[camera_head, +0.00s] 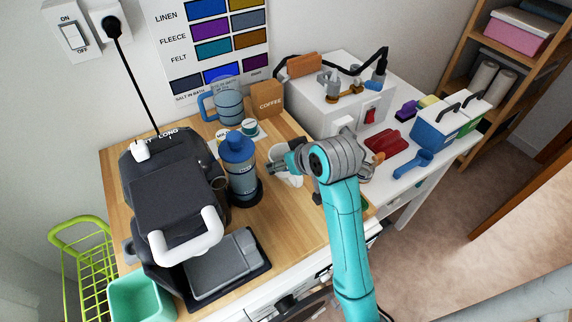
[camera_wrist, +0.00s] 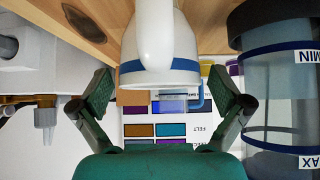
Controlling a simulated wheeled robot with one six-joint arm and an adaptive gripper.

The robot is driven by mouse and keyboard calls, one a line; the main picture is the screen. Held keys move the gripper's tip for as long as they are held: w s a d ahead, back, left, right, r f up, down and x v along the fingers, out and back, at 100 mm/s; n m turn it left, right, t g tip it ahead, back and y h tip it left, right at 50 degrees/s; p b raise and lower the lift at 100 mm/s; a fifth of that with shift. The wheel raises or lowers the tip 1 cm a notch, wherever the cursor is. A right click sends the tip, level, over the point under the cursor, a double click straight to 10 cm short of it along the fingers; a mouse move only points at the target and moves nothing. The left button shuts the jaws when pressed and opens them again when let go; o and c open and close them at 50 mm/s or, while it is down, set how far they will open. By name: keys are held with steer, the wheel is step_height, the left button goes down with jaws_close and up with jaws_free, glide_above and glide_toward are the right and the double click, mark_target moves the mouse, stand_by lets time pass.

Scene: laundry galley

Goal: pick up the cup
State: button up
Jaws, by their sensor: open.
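The cup (camera_wrist: 160,45) is white with a blue band near its rim. In the wrist view it appears upside down at top centre, its handle facing the camera. In the head view the cup (camera_head: 291,180) stands on the wooden counter, partly hidden by my gripper (camera_head: 279,166). My gripper (camera_wrist: 161,88) is open, with one finger on each side of the cup in the wrist view. A gap shows between each finger and the cup, and I cannot tell whether the fingertips reach fully around it.
A blue-lidded clear container (camera_head: 241,167) stands close left of the cup; it shows at right in the wrist view (camera_wrist: 278,95). A black machine (camera_head: 175,195) is farther left. A coffee box (camera_head: 268,99) and a clear jug (camera_head: 229,103) stand behind. The counter's front (camera_head: 280,235) is clear.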

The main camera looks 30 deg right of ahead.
mark_target(279, 158)
steer(key=shift+x, duration=1.75)
steer(key=c, duration=1.2)
steer(key=shift+r, duration=0.15)
